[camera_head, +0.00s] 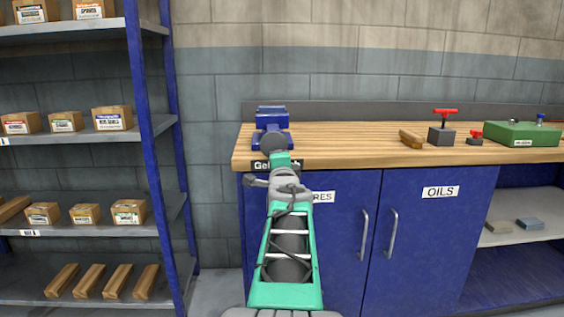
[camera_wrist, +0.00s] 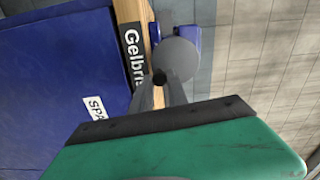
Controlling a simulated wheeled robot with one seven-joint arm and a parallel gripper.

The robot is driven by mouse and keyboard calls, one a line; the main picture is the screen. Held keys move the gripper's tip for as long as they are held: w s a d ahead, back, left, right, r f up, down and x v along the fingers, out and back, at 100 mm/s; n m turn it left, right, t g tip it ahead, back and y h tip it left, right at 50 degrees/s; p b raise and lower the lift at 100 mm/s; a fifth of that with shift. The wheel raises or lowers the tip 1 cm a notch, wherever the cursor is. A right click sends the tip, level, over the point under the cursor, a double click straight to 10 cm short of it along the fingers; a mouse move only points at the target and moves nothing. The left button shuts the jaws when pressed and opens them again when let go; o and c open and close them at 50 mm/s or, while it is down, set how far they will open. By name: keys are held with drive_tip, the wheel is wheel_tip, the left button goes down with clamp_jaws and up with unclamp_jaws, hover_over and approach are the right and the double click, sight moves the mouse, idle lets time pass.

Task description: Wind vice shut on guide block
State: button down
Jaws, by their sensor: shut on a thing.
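The blue vice (camera_head: 271,119) stands at the left end of the wooden bench top, with a round grey handwheel (camera_head: 272,141) facing me. In the wrist view the handwheel (camera_wrist: 180,60) lies just past my fingertips, and blue parts of the vice (camera_wrist: 187,36) show behind it. My gripper (camera_wrist: 160,86) is shut on the small black knob (camera_wrist: 159,77) at the handwheel's rim. In the head view my arm and the green gripper body hide the fingers. I cannot make out a guide block between the jaws; the handwheel and the vice body block that view.
The bench top (camera_head: 350,146) is clear just right of the vice. Further right are a wooden piece (camera_head: 411,139), a grey block with a red handle (camera_head: 441,136) and a green case (camera_head: 522,134). A blue-posted shelf rack (camera_head: 150,140) stands left. Blue cabinet doors (camera_head: 415,240) are below.

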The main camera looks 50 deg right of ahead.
drive_tip(key=shift+w+a+f+m, duration=0.15)
drive_tip(key=shift+f+m, duration=0.15)
drive_tip(key=shift+m, duration=0.7)
drive_tip(key=c, duration=1.4)
unclamp_jaws()
drive_tip(key=shift+r, duration=0.1)
